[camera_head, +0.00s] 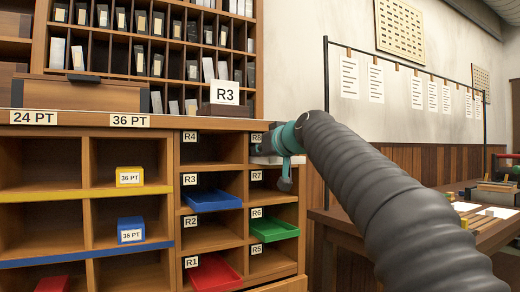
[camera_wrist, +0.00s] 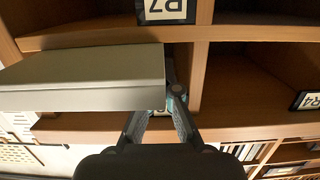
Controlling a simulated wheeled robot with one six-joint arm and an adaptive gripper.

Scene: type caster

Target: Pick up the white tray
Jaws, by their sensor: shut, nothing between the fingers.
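The white tray (camera_wrist: 85,80) fills the left of the wrist view, which is upside down. It sits at a shelf compartment and its near edge sticks out over the shelf front. In the head view only a pale sliver of it (camera_head: 263,160) shows by the R8 label, behind my arm. My gripper (camera_wrist: 170,92) is shut with nothing between its fingers. Its fingertips are right beside the tray's right end in the wrist view; I cannot tell whether they touch it. In the head view the fingers are mostly hidden by my wrist.
The cabinet holds a blue tray (camera_head: 213,200) at R3, a green tray (camera_head: 274,229) at R6 and a red tray (camera_head: 214,273) at R1. Compartment dividers and shelf edges lie close around my gripper. A wooden table (camera_head: 350,222) stands at the right.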

